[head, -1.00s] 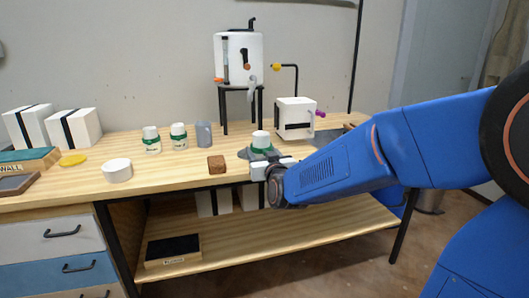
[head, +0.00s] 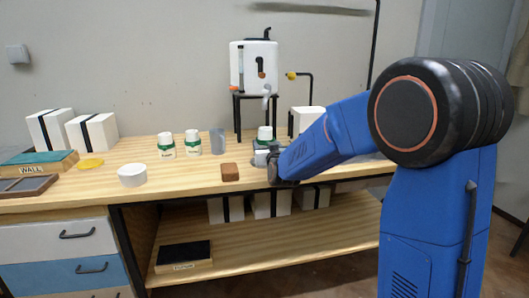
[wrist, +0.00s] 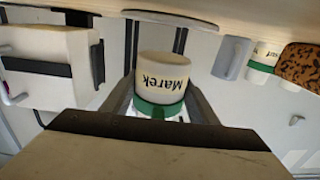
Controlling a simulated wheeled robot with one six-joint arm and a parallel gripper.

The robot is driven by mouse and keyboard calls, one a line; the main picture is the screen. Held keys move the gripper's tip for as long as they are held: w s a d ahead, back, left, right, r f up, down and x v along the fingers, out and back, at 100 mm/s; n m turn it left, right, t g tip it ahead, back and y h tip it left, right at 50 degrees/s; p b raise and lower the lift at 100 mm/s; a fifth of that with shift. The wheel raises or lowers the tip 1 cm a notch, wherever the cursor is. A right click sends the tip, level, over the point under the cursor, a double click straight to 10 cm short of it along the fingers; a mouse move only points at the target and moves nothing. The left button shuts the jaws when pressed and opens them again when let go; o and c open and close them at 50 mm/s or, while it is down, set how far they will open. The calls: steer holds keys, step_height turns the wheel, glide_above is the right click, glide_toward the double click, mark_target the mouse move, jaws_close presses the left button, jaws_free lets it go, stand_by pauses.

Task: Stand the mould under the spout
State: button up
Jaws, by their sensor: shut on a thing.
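My gripper (wrist: 160,112) is shut on a white-and-green jar marked "Marek" (wrist: 162,75), its fingers on either side of it. In the wrist view, which is upside down, the jar appears clear of the tabletop. In the head view the jar (head: 265,133) is upright, its lower part partly hidden by my gripper (head: 268,165). The pale spout (head: 267,92) hangs from a white tank (head: 255,62) on a black stand (head: 238,115), behind the jar. Two white blocks with black bands (head: 50,130) (head: 90,133), which may be moulds, stand at the left.
Two similar jars (head: 166,146) (head: 193,142), a grey cup (head: 218,141) and a brown block (head: 230,172) stand left of my gripper. A white box (head: 307,119) stands at the right, partly behind my arm. A grey disc (head: 256,161) lies by the gripper.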

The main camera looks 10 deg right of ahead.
steer(key=shift+w, duration=0.75)
steer(key=shift+w+f, duration=0.1)
steer(key=shift+f, duration=1.6)
steer(key=shift+f, duration=0.15)
steer(key=o, duration=1.1)
steer(key=shift+o, duration=0.2)
